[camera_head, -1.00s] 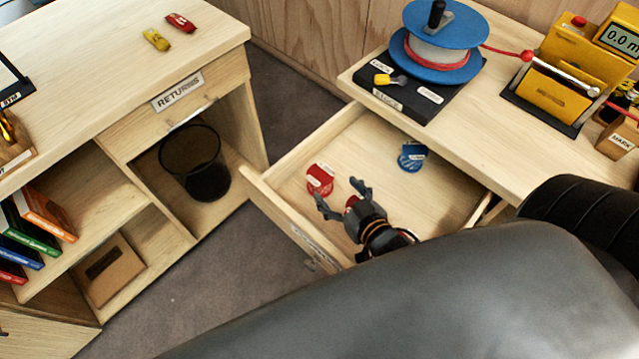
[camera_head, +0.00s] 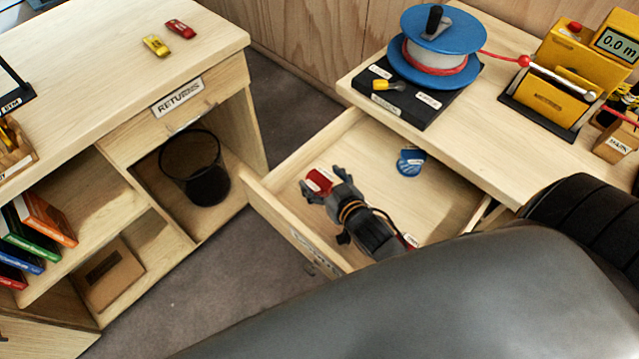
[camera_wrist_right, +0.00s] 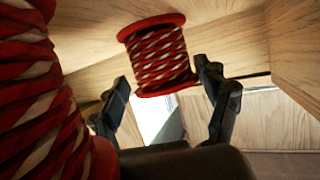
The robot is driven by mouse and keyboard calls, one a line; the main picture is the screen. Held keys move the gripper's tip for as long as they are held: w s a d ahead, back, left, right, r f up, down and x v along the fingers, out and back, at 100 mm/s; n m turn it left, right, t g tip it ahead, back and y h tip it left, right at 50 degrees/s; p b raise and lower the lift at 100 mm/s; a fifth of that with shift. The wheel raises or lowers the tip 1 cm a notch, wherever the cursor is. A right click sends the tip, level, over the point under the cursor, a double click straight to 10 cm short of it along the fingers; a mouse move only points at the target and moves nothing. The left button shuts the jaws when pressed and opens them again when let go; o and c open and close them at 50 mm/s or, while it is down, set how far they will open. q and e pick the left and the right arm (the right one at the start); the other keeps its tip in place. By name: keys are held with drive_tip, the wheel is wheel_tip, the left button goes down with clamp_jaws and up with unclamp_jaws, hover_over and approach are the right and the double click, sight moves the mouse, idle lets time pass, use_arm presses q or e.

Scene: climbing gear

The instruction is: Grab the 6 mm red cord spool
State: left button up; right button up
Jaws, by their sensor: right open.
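In the right wrist view this spool (camera_wrist_right: 156,55), wound with red and white cord, shows between and beyond the tips of the open right gripper (camera_wrist_right: 167,90). A second red-and-white spool (camera_wrist_right: 42,95) looms large at the left edge there, close to the camera; in the head view it is hidden by my gripper. I cannot read a 6 mm mark on either spool. My left gripper is not in view.
A blue spool (camera_head: 410,161) lies farther back in the drawer (camera_head: 450,200). The drawer walls close in around my gripper. A large blue reel (camera_head: 440,45) on a black base stands on the desk behind. A wire bin (camera_head: 192,168) stands in the left cabinet.

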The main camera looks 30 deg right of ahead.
drive_tip(key=c, duration=1.1)
drive_tip(key=shift+o, duration=0.2)
drive_tip(key=shift+r, duration=0.15)
